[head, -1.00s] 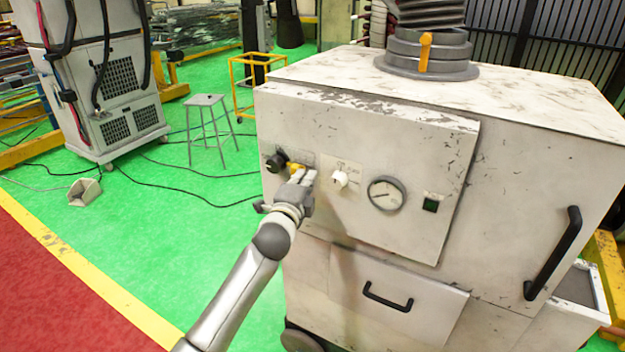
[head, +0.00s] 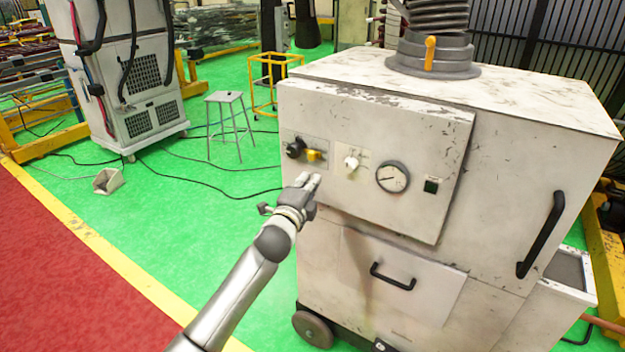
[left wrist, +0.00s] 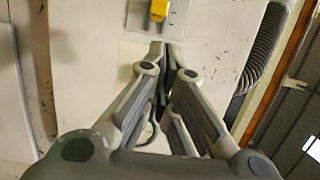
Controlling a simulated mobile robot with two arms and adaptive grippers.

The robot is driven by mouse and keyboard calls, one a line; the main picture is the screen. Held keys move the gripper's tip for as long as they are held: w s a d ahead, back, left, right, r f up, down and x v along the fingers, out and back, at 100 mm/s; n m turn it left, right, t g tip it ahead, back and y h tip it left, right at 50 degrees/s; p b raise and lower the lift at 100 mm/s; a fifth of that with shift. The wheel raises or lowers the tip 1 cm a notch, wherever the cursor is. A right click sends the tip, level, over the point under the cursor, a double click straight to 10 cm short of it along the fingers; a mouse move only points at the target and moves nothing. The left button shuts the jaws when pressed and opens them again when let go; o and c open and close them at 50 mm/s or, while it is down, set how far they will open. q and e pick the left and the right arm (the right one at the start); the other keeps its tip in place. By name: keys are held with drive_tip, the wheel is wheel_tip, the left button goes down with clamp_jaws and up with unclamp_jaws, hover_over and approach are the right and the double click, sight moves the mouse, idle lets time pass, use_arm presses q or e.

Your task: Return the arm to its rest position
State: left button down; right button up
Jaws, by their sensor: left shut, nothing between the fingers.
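My left arm comes in from the lower left in the head view. Its gripper (head: 310,182) is in front of the white cabinet's (head: 450,250) control panel, below the yellow switch (head: 314,155). In the left wrist view the gripper (left wrist: 162,48) is shut with nothing between its fingers. The yellow switch (left wrist: 158,10) shows just beyond the fingertips there, apart from them. My right gripper is in neither view.
The cabinet carries a black knob (head: 295,147), a white knob (head: 351,163), a gauge (head: 392,177) and black handles. A grey stool (head: 229,125), a welding-type unit (head: 125,90) and cables stand on the green floor. Open floor lies left of the arm.

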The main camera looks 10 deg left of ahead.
use_arm(q)
drive_tip(key=s+a+f+n+g+b, duration=0.1)
drive_tip(key=s+f+n+g, duration=0.15)
drive_tip(key=f, duration=0.95)
drive_tip(key=s+a+f+n+g+y+b, duration=0.1)
drive_tip(key=s+a+f+b, duration=0.15)
drive_tip(key=f, duration=0.85)
drive_tip(key=s+f+n+g, duration=0.2)
drive_tip(key=s+f, duration=0.2)
drive_tip(key=f, duration=0.8)
drive_tip(key=s+a+f+n+g+b, duration=0.2)
drive_tip(key=s+f+n+g, duration=0.1)
drive_tip(key=s+f, duration=1)
drive_tip(key=s+a+f+n+g+b, duration=0.2)
drive_tip(key=s+f+n+g+b, duration=0.15)
drive_tip(key=s+f, duration=1.55)
drive_tip(key=s+f+n+g, duration=0.2)
drive_tip(key=s+f, duration=0.2)
drive_tip(key=s, duration=0.8)
drive_tip(key=s+f+n+g+b, duration=0.1)
drive_tip(key=s+f+n+g, duration=0.2)
drive_tip(key=s, duration=0.9)
drive_tip(key=shift+s+a+f+y, duration=0.15)
drive_tip(key=shift+a+f+y, duration=0.25)
drive_tip(key=shift+f, duration=0.1)
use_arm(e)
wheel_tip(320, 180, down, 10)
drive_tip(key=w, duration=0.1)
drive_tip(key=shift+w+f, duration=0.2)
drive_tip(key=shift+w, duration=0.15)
